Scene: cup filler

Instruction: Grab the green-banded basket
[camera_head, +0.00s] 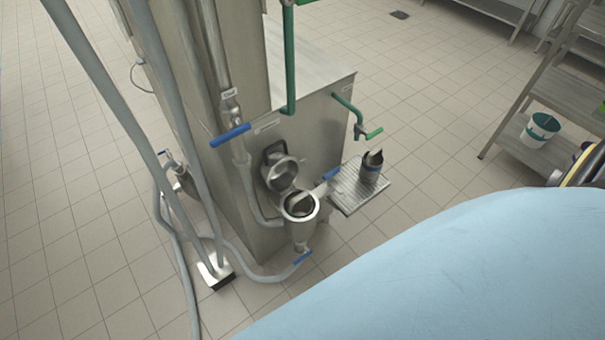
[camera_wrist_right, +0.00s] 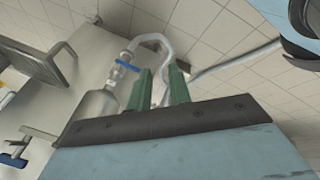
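A white bucket with a green band (camera_head: 540,130) stands upright on the lower shelf of a metal rack at the right in the head view. It is the only green-banded container I see. It does not show in the right wrist view. My right gripper (camera_wrist_right: 160,78) shows two green fingers standing apart with nothing between them. It points at a steel vessel and a hose, not at the bucket. My left gripper is in neither view. A large light-blue part of my own body covers the lower right of the head view.
A steel machine (camera_head: 325,130) with green pipes stands at centre. A steel funnel cup (camera_head: 300,205) and a small tray (camera_head: 345,198) with a dark cup (camera_head: 372,167) are on its side. The metal rack (camera_head: 570,95) stands right. Tiled floor between machine and rack is clear.

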